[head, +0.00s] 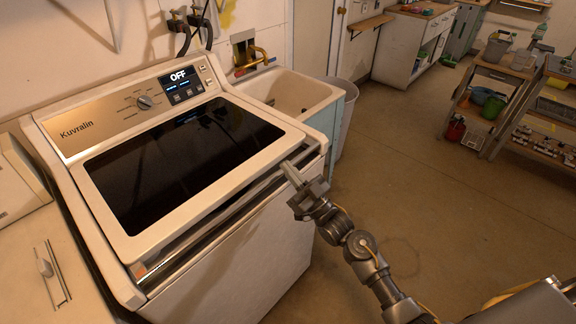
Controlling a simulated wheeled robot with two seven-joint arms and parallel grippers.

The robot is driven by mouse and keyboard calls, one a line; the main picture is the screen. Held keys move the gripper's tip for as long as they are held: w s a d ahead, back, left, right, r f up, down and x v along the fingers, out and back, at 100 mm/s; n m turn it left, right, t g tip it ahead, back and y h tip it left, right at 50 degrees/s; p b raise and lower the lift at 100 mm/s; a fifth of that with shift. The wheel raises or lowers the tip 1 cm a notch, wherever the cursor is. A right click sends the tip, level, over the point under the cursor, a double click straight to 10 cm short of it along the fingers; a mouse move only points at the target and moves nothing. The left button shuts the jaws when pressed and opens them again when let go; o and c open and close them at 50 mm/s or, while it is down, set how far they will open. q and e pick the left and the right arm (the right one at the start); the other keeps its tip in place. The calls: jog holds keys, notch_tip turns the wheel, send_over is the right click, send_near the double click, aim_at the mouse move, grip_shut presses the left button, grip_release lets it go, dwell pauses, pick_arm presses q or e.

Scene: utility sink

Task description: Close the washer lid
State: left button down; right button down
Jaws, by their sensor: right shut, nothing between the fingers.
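The washer (230,250) is a white top-loader with a control panel (140,102) that reads "OFF" and "Kuvralin". Its lid (180,160), a dark glass panel in a pale frame, lies down over the top of the washer. A dark gap shows under the lid's front edge, and I cannot tell whether it is fully seated. My right gripper (290,175) is shut and empty at the lid's front right corner, near the edge. I cannot tell whether it touches the lid. My left gripper is not in view.
A utility sink (300,93) with a brass faucet stands behind and right of the washer, beside a grey bin (346,100). Another white appliance (30,250) is at the left. Shelves (500,80) with pots stand far right. The floor between is clear.

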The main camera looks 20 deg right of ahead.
jog(key=b+v, duration=0.3)
jog(key=v, duration=0.7)
jog(key=shift+r, duration=0.1)
